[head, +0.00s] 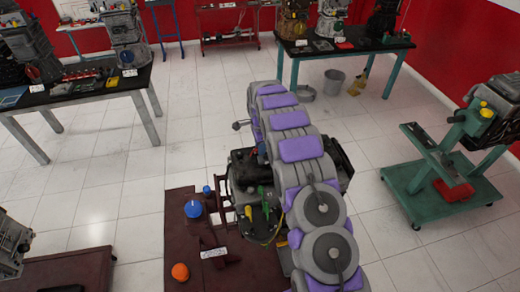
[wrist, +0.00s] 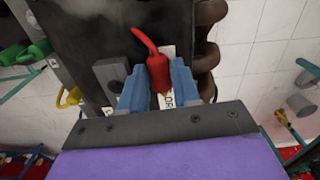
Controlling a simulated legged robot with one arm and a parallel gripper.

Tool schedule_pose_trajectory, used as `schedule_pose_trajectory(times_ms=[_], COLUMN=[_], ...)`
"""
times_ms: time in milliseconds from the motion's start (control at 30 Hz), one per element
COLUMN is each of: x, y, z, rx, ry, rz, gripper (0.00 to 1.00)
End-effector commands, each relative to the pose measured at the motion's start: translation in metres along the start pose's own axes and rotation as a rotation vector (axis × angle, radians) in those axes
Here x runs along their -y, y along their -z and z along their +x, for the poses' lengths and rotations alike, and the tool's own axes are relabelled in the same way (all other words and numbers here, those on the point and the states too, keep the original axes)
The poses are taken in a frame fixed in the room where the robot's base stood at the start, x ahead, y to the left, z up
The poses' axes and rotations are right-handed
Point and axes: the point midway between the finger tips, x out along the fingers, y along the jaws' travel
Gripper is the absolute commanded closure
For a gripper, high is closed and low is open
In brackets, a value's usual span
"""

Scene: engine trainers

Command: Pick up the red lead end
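In the wrist view, the red lead end (wrist: 158,72) is a red plug with a thin, curved red tip pointing up and left. It stands out in front of a dark block with a white label behind it. My gripper (wrist: 160,84) has its two blue fingers on either side of the plug. A strip of the label shows between the plug and the right finger, so the fingers look open around it. Contact with the left finger is unclear. In the head view, my grey and purple arm covers much of the engine trainer (head: 244,178), and I cannot make out the red lead end.
Green (wrist: 40,48) and yellow (wrist: 70,97) parts lie left of the fingers in the wrist view. In the head view, a maroon base (head: 180,245) carries a blue cap (head: 193,209) and an orange cap (head: 180,272). A green trolley (head: 440,195) stands right.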

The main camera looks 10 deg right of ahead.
Motion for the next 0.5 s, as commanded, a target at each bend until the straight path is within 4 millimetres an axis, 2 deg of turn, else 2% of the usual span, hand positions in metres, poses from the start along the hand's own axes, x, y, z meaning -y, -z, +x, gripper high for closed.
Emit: schedule_pose_trajectory(times_ms=[67,300,500], x=[0.0002,0.0003,0.0002], y=[0.0000,0.0000,0.0000], z=[0.0002,0.0003,0.0002], rx=[0.000,0.000,0.000], ry=[0.000,0.000,0.000], rz=[0.000,0.000,0.000], gripper=[0.77,1.00,1.00])
